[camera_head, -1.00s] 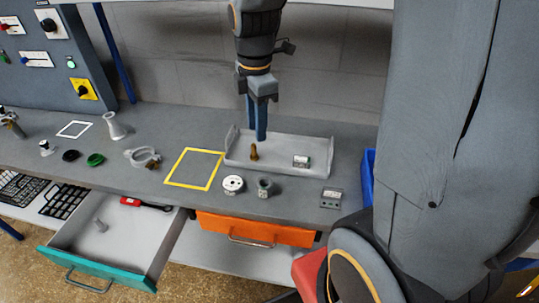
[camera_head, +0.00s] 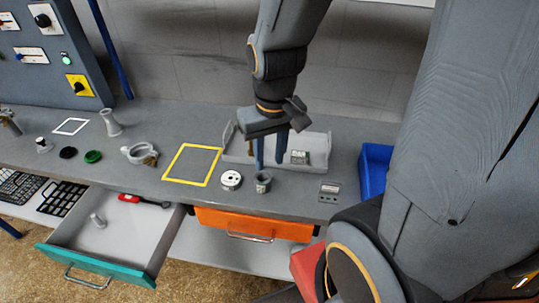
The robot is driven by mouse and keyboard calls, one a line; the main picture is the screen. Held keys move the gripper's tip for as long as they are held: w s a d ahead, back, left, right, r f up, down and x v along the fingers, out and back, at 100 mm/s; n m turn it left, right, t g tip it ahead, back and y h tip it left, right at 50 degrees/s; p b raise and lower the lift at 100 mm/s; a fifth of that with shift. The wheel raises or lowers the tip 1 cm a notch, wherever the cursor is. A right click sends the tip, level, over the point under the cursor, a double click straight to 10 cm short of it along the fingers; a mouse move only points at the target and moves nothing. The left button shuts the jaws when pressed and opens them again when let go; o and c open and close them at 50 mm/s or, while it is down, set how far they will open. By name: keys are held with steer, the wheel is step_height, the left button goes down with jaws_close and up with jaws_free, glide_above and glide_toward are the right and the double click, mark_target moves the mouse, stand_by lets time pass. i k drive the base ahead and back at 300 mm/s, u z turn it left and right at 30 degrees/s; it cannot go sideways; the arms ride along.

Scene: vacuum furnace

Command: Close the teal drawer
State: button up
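The teal drawer (camera_head: 96,267) is pulled out below the left part of the bench, with its metal handle (camera_head: 87,281) at the front. Inside it are a small grey cylindrical part (camera_head: 97,221) and a red-handled tool (camera_head: 130,198) near the back. My gripper (camera_head: 270,163) points down above the bench over the grey tray, to the right of the drawer and well apart from it. Its two blue fingers are apart, and I see nothing held between them.
On the bench are a yellow square outline (camera_head: 209,184), a grey tray (camera_head: 316,140), a white round part (camera_head: 231,180) and a grey ring part (camera_head: 263,183). A blue bin (camera_head: 374,172) stands right.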

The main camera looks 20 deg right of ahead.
mark_target(135, 244)
steer(key=k, duration=1.25)
steer(key=u, duration=0.6)
steer(key=i, duration=1)
steer(key=u, duration=0.75)
